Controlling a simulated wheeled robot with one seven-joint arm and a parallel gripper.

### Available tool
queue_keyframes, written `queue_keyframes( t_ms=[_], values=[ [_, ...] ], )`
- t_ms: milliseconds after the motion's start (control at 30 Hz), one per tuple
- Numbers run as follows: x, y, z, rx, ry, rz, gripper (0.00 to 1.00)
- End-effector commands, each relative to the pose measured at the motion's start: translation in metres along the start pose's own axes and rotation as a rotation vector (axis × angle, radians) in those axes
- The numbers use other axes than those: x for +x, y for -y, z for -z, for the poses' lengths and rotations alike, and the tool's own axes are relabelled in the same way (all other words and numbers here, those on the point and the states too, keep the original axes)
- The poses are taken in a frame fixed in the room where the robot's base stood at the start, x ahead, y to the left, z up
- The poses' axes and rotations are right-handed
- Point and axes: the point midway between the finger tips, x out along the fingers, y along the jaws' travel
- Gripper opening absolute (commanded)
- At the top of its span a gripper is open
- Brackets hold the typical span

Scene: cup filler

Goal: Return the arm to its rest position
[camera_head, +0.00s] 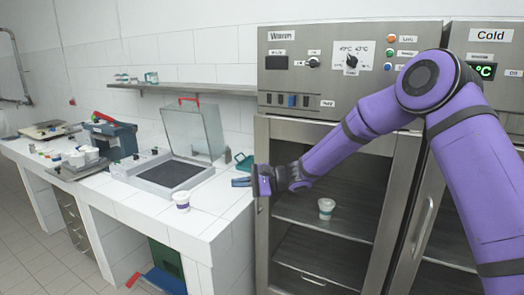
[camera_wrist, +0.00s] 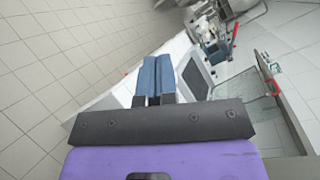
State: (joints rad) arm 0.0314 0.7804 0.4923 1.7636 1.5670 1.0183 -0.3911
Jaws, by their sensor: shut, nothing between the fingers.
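My purple arm (camera_head: 370,120) reaches in from the right in the head view and bends down to the left. My gripper (camera_head: 238,182) is in front of the warm cabinet's left edge, beside the right end of the tiled counter. In the wrist view its two blue fingers (camera_wrist: 156,76) lie side by side, shut and empty, over the counter edge.
The warm cabinet (camera_head: 352,98) has a white cup (camera_head: 326,208) on its shelf; the cold cabinet (camera_head: 490,90) stands right of it. Another white cup (camera_head: 181,200) is near the counter's front edge. A machine with a raised clear lid (camera_head: 194,133) stands behind it. The floor at left is clear.

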Motion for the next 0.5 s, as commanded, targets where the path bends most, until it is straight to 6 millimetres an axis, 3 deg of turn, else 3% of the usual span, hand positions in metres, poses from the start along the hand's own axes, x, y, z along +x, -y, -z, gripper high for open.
queue_keyframes(
  t_ms=[100, 500],
  values=[
    [-0.018, 0.007, -0.034, -0.086, -0.01, -0.114, 0.0],
    [-0.096, 0.008, -0.134, -0.329, -0.102, -0.479, 0.0]
  ],
)
